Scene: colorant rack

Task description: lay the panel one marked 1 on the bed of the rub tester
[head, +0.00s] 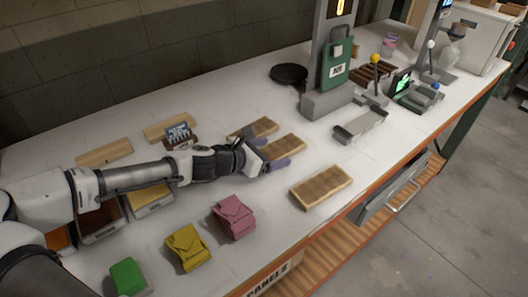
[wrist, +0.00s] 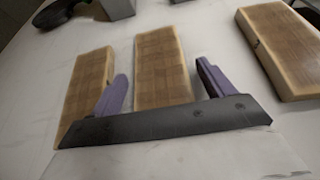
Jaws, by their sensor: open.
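Three brown wooden panels lie flat near my gripper (head: 268,153): a far one (head: 263,126), a middle one (head: 286,146) and a near one (head: 321,186). I cannot read a number on any of them. My gripper is open and empty, low over the table. In the wrist view its purple fingers (wrist: 160,78) stand either side of the middle panel (wrist: 162,65), with the left finger overlapping the left panel (wrist: 88,85). The right panel (wrist: 283,45) is well clear. A grey flat bed (head: 360,126), apparently the rub tester's, is empty at the right.
A yellow-knobbed lever (head: 375,60) and a tall stand with a green case (head: 337,66) are behind the bed. A black disc (head: 289,74) lies left of the stand. White tabletop is clear between panels and bed.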

